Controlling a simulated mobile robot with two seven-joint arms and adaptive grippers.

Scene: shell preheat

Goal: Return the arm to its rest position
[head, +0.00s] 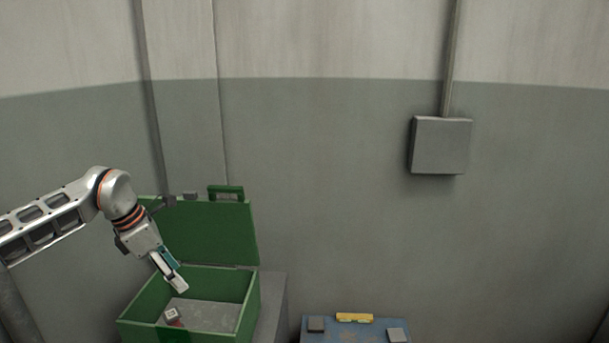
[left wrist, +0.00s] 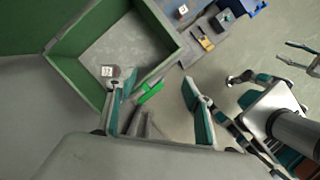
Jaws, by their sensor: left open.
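My left gripper (head: 177,278) reaches in from the left in the head view. Its fingertips point down over the open green box (head: 138,318). In the left wrist view its two teal-backed fingers (left wrist: 152,88) stand wide apart with nothing between them. The green box (left wrist: 160,28) shows there too, past the fingers. A small pale block with a dark mark (head: 171,314) lies in the box; it also shows in the left wrist view (left wrist: 110,72), close to one fingertip in the picture.
The box's lid (head: 210,235) stands open at the back, near the wall. A grey stand (head: 273,305) is under the box. A blue surface (head: 358,331) with grey blocks and a yellow piece (head: 354,318) lies right of it. A grey wall box (head: 440,145) hangs higher up.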

